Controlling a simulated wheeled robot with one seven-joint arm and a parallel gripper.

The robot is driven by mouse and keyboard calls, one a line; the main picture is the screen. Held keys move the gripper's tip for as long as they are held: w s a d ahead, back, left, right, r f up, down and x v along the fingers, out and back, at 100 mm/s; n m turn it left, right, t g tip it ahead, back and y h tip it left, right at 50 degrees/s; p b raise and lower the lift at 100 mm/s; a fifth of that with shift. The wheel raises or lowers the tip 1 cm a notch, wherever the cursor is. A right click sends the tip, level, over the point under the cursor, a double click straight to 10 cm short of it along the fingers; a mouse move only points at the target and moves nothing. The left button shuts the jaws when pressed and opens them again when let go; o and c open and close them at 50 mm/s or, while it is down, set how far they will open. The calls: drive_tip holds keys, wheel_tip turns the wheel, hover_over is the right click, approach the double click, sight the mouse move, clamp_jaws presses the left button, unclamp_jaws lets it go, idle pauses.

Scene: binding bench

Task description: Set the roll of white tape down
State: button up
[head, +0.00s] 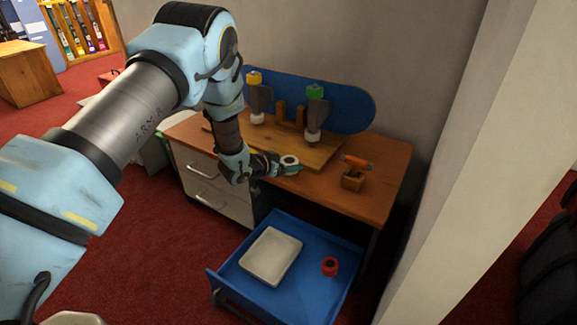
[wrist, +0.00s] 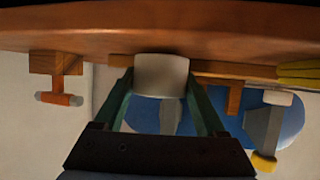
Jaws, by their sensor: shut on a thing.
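The roll of white tape (head: 289,160) is between the fingers of my gripper (head: 281,166), at the front edge of the wooden desk (head: 372,202). In the wrist view, which is upside down, the white roll (wrist: 162,75) sits between the two green fingers (wrist: 162,95). My gripper is shut on it. The roll overlaps the edge of the wooden board (head: 318,155) in the picture. I cannot tell whether it touches the desk or board.
A wooden block with an orange-handled tool (head: 356,161) stands right of the gripper. Two clamp-like posts, yellow-topped (head: 254,79) and green-topped (head: 315,91), stand behind by a blue panel (head: 350,100). Below, a blue tray (head: 313,285) holds a white tray (head: 270,256) and red roll (head: 330,266).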

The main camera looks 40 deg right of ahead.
drive_tip(key=shift+f, duration=0.3)
drive_tip(key=shift+f, duration=0.1)
drive_tip(key=o, duration=1.3)
drive_tip(key=shift+a+r, duration=0.15)
drive_tip(key=shift+r, duration=0.15)
drive_tip(key=p+v, duration=0.1)
drive_tip(key=v, duration=1)
drive_tip(key=shift+s+a+r+p, duration=0.1)
drive_tip(key=shift+a+p, duration=0.2)
